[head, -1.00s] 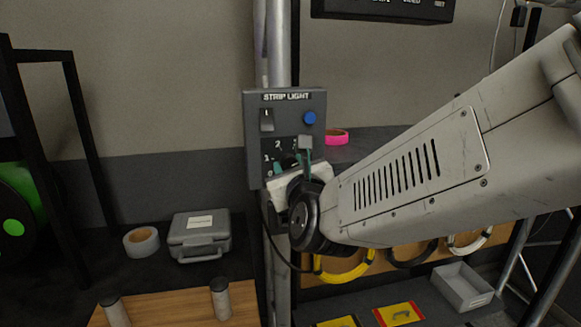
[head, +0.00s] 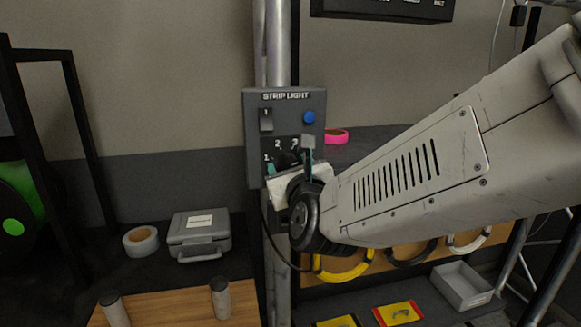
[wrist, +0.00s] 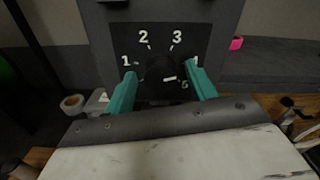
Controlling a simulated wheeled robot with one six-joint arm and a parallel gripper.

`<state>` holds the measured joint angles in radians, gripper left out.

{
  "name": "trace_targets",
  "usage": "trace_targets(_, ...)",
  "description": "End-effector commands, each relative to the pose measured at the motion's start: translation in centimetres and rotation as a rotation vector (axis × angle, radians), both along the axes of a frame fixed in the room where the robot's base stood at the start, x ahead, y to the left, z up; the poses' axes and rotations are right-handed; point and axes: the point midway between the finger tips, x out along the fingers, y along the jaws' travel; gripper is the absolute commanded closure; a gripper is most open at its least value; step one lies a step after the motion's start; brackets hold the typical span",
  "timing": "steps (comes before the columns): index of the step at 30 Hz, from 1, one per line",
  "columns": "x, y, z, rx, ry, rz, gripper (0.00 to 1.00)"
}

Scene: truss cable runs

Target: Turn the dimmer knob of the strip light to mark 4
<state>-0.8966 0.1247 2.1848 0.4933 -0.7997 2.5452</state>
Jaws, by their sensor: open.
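The strip light box (head: 252,140) is a grey panel on a metal pole, with a dial of numbered marks in its lower half. In the wrist view, the dimmer knob (wrist: 158,68) is dark and round, with marks 1 to 5 around it. A short white line on its lower right points rightward, roughly between 4 and 5; the exact reading is hard to tell. My gripper (wrist: 160,73) is open, its teal fingers on either side of the knob with gaps visible. The right finger partly covers mark 4. In the head view, my gripper (head: 290,162) hides much of the dial.
The box also has a rocker switch (head: 266,120) and a blue button (head: 309,117) above the dial. A pink tape roll (head: 336,136) sits behind at right. A grey case (head: 199,236) and a tape roll (head: 141,241) stand on the left bench. Coiled cables hang below my arm.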

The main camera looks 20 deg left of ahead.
Motion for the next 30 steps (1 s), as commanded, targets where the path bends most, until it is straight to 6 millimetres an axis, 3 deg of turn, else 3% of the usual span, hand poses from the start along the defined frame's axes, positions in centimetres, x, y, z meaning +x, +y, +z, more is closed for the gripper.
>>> trace_targets(5,-1.0,-0.6,0.2,0.001,-0.001,0.001,0.44)
trace_targets(16,-6.0,-3.6,0.0,0.0,0.0,0.001,0.44)
trace_targets(30,-6.6,-4.1,0.0,-0.011,-0.005,0.0,0.44)
